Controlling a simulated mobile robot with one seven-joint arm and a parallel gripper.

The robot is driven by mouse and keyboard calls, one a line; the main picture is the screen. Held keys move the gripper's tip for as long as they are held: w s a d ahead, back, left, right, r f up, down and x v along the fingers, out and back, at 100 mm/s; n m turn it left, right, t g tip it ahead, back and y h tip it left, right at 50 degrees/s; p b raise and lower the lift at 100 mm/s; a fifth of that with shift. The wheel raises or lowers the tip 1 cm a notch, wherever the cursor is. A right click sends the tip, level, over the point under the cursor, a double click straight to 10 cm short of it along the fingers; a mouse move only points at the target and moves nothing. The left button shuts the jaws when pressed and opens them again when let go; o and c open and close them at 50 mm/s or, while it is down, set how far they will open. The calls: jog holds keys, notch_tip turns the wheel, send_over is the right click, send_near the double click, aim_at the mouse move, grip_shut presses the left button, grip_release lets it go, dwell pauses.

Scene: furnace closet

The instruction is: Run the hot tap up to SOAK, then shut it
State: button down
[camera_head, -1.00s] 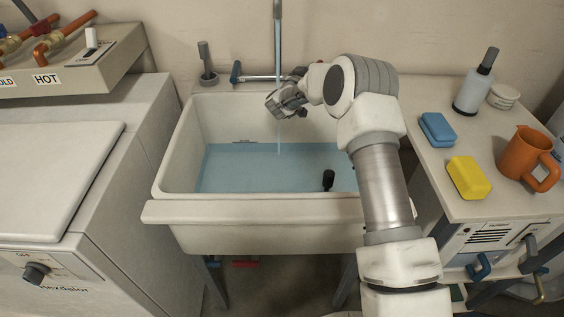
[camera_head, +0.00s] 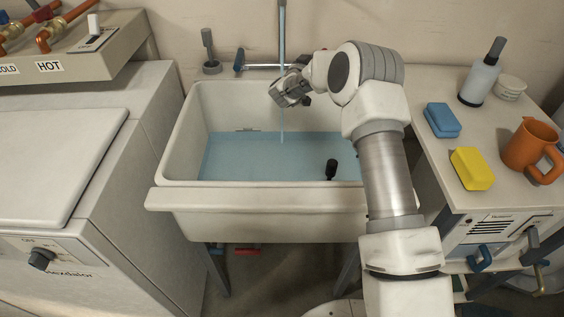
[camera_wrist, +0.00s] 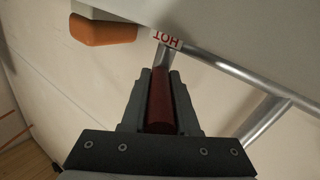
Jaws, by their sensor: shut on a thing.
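My gripper (camera_head: 291,90) reaches over the back of the white sink (camera_head: 250,200). In the wrist view, my gripper (camera_wrist: 160,80) is shut on the dark red tap handle (camera_wrist: 160,105). An upside-down HOT label (camera_wrist: 166,39) shows just beyond it. In the head view my gripper hides this handle. A thin water stream (camera_head: 282,105) falls from the upright spout pipe (camera_head: 282,15) into the blue water (camera_head: 260,158). A small dark mark (camera_head: 247,130) on the sink's back wall lies close to the waterline; its lettering is too small to read.
A blue tap handle (camera_head: 239,60) is at the left end of the tap pipe. A black knobbed thing (camera_head: 331,168) stands in the water. Sponges (camera_head: 442,120), a bottle (camera_head: 480,78) and an orange jug (camera_head: 531,147) stand on the right counter. A washer (camera_head: 55,160) is left.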

dwell(0.3)
jog(key=n+y+b, duration=0.1)
jog(key=t+y+b, duration=0.1)
jog(key=shift+s+d+f+n+y, duration=0.1)
jog(key=shift+d+f+n+y, duration=0.05)
jog(key=shift+d+n+y, duration=0.2)
jog(key=shift+r+n+t+y+b, duration=0.2)
jog(key=shift+n+t+y+b, duration=0.15)
jog(key=shift+n+y, duration=0.15)
